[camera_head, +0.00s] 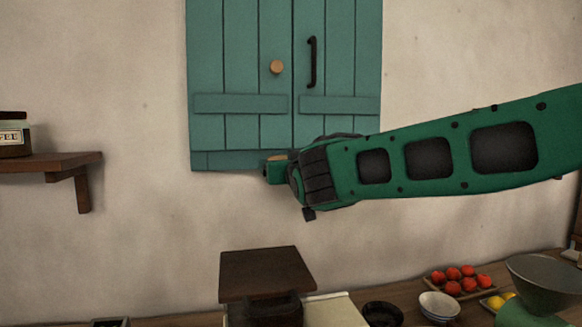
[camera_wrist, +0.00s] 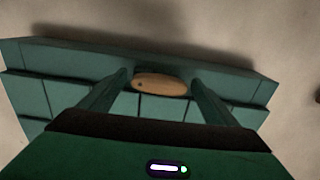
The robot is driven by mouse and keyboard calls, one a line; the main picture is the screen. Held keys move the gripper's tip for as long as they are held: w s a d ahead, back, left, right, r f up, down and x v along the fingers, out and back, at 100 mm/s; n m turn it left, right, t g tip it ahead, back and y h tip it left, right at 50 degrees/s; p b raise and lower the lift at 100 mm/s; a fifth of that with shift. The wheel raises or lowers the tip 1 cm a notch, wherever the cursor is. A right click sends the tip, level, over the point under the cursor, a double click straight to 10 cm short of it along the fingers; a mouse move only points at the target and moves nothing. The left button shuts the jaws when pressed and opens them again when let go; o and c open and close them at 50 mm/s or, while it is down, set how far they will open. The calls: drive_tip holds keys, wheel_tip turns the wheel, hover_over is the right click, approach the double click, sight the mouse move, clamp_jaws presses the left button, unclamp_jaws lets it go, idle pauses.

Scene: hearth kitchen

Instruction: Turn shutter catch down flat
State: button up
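The shutter catch (camera_wrist: 160,83) is a tan wooden oval at the edge of the teal shutter (camera_head: 238,110). In the wrist view it lies lengthwise across the picture. My gripper (camera_wrist: 160,80) has its two fingers spread, one at each end of the catch. Whether the fingertips touch it or stand just clear is hard to tell. In the head view my gripper (camera_head: 277,170) is at the shutter's bottom edge, and my arm comes in from the right. Only a small tan bit of the catch (camera_head: 277,157) shows there; the rest is hidden behind my gripper.
A round wooden knob (camera_head: 277,67) and a black handle (camera_head: 312,62) are higher on the shutters. A wall shelf (camera_head: 50,162) with a coffee jar (camera_head: 14,135) is at left. Below are a dark-topped box (camera_head: 260,275), a bowl (camera_head: 439,306) and a tray of red fruit (camera_head: 460,282).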

drive_tip(key=s+d, duration=0.2)
drive_tip(key=s, duration=0.8)
drive_tip(key=shift+s, duration=0.3)
drive_tip(key=shift+d, duration=0.1)
